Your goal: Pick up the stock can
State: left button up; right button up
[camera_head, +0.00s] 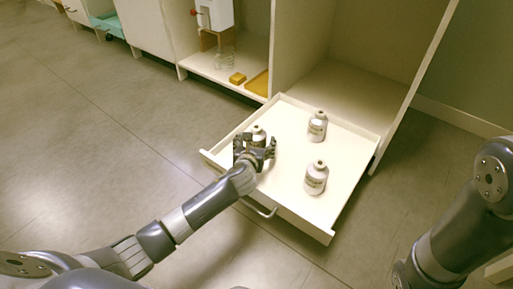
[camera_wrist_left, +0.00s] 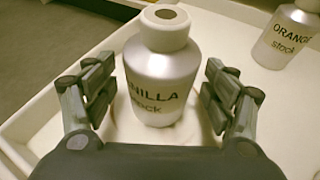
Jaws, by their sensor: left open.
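A silver can with a cream top, labelled "VANILLA stock" in part, stands upright in the open drawer; it fills the middle of the left wrist view (camera_wrist_left: 160,85). In the head view this can (camera_head: 258,131) is partly hidden by my left gripper (camera_head: 256,148). The left gripper's open fingers, also in the left wrist view (camera_wrist_left: 165,110), stand on either side of the can with gaps. A second can labelled "ORANGE stock" (camera_wrist_left: 287,38) stands behind to the right. My right arm shows at the right edge of the head view; its gripper is not visible.
The white drawer (camera_head: 283,200) is pulled out and holds two more similar cans, one at the back (camera_head: 317,126) and one at the front right (camera_head: 316,178). A shelf beside it holds a yellow block (camera_head: 237,78) and a white device (camera_head: 215,14). The drawer's middle is clear.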

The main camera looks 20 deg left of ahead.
pick_arm(q)
jog(key=shift+w+f, duration=0.15)
jog(key=shift+w, duration=0.4)
jog(key=c, duration=1.3)
jog(key=shift+c, duration=1)
